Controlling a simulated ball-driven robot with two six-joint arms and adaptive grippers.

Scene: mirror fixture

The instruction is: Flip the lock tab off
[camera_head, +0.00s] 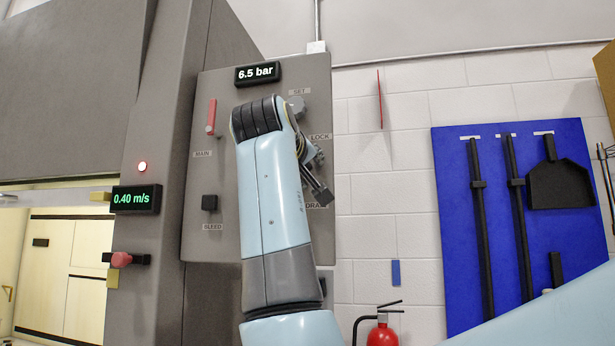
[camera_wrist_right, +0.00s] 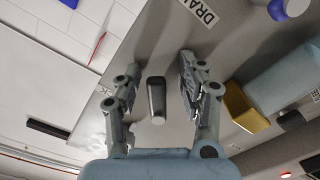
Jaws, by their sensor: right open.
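The grey control panel (camera_head: 240,210) carries a LOCK label (camera_head: 320,136) at its right side, partly behind my right arm. My right gripper (camera_head: 322,190) is beside the panel's right edge, between the LOCK and DRAIN labels. In the head view it hides the part below LOCK. In the right wrist view, a dark tab with a pale end, seemingly the lock tab (camera_wrist_right: 156,95), stands between the spread fingers of the right gripper (camera_wrist_right: 156,85). There is a gap on both sides, so the fingers look clear of it. My left gripper is not in view.
A red MAIN lever (camera_head: 211,116), a black BLEED knob (camera_head: 209,202) and a grey SET knob (camera_head: 296,105) project from the panel. A display above reads 6.5 bar (camera_head: 257,73). A blue tool board (camera_head: 450,200) and a fire extinguisher (camera_head: 382,334) are to the right.

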